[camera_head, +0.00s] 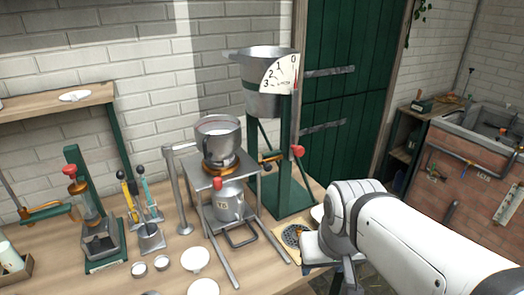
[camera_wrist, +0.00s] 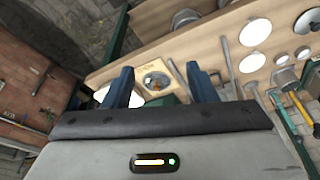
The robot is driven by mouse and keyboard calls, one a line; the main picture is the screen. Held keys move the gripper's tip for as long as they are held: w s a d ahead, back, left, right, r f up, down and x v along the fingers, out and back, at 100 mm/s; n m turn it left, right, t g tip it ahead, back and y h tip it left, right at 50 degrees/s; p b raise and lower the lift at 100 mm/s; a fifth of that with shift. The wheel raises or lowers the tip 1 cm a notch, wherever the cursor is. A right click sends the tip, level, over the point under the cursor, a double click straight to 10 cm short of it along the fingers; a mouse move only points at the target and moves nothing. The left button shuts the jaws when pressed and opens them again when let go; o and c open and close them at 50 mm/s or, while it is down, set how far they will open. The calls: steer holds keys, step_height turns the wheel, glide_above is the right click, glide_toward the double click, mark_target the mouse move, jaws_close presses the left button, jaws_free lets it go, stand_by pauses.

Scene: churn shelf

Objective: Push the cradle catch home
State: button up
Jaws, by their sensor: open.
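I cannot make out the cradle catch for certain in either view. In the head view a grey metal stand (camera_head: 211,184) holds a pot (camera_head: 218,140) on its top plate, with a grey can marked 175 (camera_head: 229,204) below. A red knob (camera_head: 217,183) shows by the can. Another red knob (camera_head: 297,151) sits on the green post of the dial hopper (camera_head: 262,70). My gripper (camera_wrist: 160,85) is open and empty in the wrist view, its dark fingers apart above the bench. In the head view my arm hides most of it, at the bench's right end.
A round dark grate on a pale board (camera_wrist: 157,80) shows between my fingers, beneath them. The bench (camera_head: 165,262) also bears white dishes (camera_head: 195,259), a tool holder (camera_head: 150,238) and a press (camera_head: 90,220). A brick sink (camera_head: 470,150) stands to the right.

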stand_by(0.3)
steer(key=shift+w, duration=0.1)
steer(key=shift+c, duration=0.7)
steer(key=n+t+y+b, duration=0.2)
steer(key=n+t+y, duration=0.4)
steer(key=t, duration=0.7)
glide_toward(269, 168)
steer(key=m+y, duration=0.1)
steer(key=shift+d+f+p+x, duration=0.1)
steer(key=shift+d+p+x, duration=0.05)
steer(key=shift+p+x, duration=2.25)
steer(key=shift+d+f+p+x, duration=0.1)
steer(key=shift+p+x, duration=1.65)
steer(key=shift+p, duration=1.1)
steer(key=shift+w, duration=0.1)
